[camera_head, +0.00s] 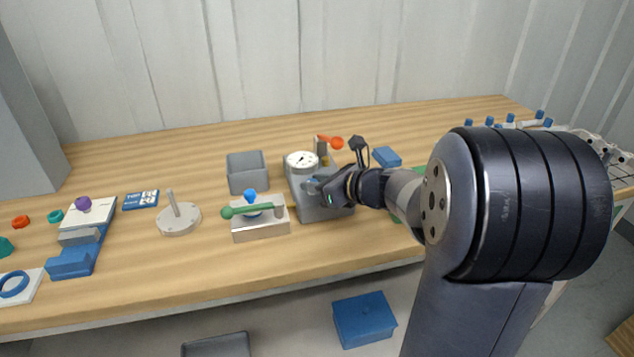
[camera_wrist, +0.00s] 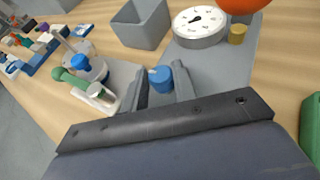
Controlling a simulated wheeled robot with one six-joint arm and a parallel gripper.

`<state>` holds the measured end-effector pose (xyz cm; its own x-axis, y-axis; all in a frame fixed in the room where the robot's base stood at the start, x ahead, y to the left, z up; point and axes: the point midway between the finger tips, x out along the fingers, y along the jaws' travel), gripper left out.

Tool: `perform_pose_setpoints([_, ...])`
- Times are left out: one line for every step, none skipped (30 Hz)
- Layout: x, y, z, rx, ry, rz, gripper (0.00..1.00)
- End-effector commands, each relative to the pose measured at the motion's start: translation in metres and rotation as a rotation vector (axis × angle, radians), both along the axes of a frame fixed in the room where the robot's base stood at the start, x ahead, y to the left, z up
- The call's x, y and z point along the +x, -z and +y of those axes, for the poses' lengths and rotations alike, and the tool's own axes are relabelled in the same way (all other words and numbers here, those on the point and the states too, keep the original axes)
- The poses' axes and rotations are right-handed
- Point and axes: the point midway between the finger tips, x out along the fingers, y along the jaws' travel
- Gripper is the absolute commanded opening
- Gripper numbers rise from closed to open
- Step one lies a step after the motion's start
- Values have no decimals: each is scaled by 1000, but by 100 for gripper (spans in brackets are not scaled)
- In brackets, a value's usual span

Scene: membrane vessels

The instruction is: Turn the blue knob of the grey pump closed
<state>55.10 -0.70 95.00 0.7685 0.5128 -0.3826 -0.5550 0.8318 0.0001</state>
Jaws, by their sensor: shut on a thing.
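The grey pump (camera_head: 318,209) stands on the bench near the middle of the head view, with a white gauge (camera_head: 300,161) on top. Its blue knob (camera_wrist: 160,78) shows between my two fingers in the wrist view. My gripper (camera_wrist: 161,84) is shut on the blue knob, one finger on each side. In the head view my gripper (camera_head: 318,185) reaches in from the right, low over the pump, and mostly hides the knob. A pale mark shows on the knob's top. How far the knob is turned I cannot tell.
A brass part (camera_wrist: 237,34) and an orange knob (camera_wrist: 238,4) are beside the gauge. A grey open bin (camera_head: 247,172) stands behind left. A metal block with a green-handled lever (camera_head: 247,210) and blue knob is close left. A blue box (camera_head: 387,156) lies right of the pump.

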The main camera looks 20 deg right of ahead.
Motion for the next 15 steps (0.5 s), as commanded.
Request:
perform_pose_setpoints([0,0,0,0,1,0,4])
perform_pose_setpoints([0,0,0,0,3,0,4])
perform_pose_setpoints([0,0,0,-1,7,0,4])
perform_pose_setpoints([0,1,0,-1,11,-1,4])
perform_pose_setpoints([0,1,1,-2,17,-2,4])
perform_pose_setpoints([0,1,1,-3,26,-2,4])
perform_pose_setpoints([0,1,1,-4,34,-2,4])
perform_pose_setpoints([0,2,2,-4,45,-2,4])
perform_pose_setpoints([0,2,2,-3,61,-3,4])
perform_pose_setpoints([0,2,3,-2,76,-3,4])
perform_pose_setpoints([-1,3,3,-3,92,-3,4])
perform_pose_setpoints([-1,3,4,-3,116,-3,4])
perform_pose_setpoints([-1,3,4,-2,136,-4,4])
perform_pose_setpoints([-1,3,5,-3,158,-4,4])
perform_pose_setpoints([-1,3,5,-2,189,-5,4])
